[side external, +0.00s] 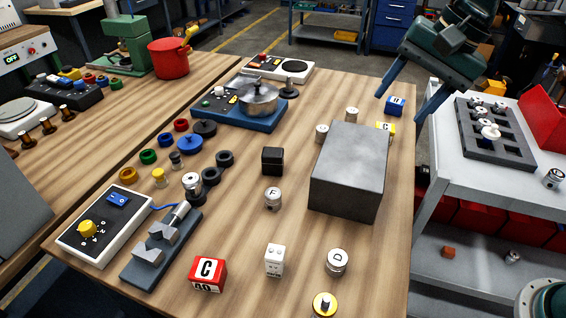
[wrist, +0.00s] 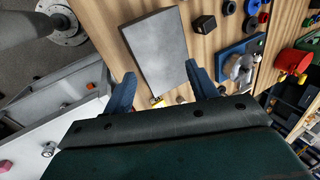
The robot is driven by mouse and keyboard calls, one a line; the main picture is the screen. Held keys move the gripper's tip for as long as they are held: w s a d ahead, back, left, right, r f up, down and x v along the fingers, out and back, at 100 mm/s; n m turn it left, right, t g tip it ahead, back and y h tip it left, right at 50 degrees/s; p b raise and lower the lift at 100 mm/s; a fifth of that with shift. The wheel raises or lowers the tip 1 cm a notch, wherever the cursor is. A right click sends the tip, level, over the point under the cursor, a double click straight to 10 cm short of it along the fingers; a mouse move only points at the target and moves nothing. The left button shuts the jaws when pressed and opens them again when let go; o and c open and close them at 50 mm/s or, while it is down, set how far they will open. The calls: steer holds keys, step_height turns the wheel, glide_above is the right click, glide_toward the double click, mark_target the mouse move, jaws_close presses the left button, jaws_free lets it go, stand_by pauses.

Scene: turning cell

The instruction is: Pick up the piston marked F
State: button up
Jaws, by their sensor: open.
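The piston marked F (side external: 273,199) is a small silver cylinder with the F on its top. It stands upright on the wooden table, in front of a black cube (side external: 272,161) and left of the large grey block (side external: 350,185). I cannot make it out in the wrist view. My gripper (side external: 402,104) is open and empty, above the table's far right side beyond the grey block, well apart from the piston. In the wrist view, the blue fingers of my gripper (wrist: 160,72) are spread, with the grey block (wrist: 156,45) beyond them.
A piston marked D (side external: 336,262) stands at the front. Two more pistons (side external: 352,114) (side external: 321,132) stand behind the block, near yellow (side external: 386,127) and blue (side external: 396,105) blocks. A white dice-like block (side external: 274,260) and red C block (side external: 208,273) are in front. Bare wood surrounds piston F.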

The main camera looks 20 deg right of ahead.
steer(key=w+a+f+m+g+y, duration=0.1)
steer(key=w+a+f+m, duration=0.4)
steer(key=w+a, duration=0.25)
steer(key=m+g, duration=0.2)
steer(key=m, duration=0.1)
glide_toward(274, 193)
steer(key=r, duration=0.1)
steer(key=d+r, duration=0.1)
steer(key=r, duration=0.1)
steer(key=shift+d+y, duration=0.25)
steer(key=shift+y, duration=0.05)
steer(key=shift+f, duration=0.1)
steer(key=shift+x, duration=4.3)
steer(key=shift+f, duration=0.1)
steer(key=shift+x, duration=2.45)
steer(key=shift+c, duration=0.2)
steer(key=c, duration=1.1)
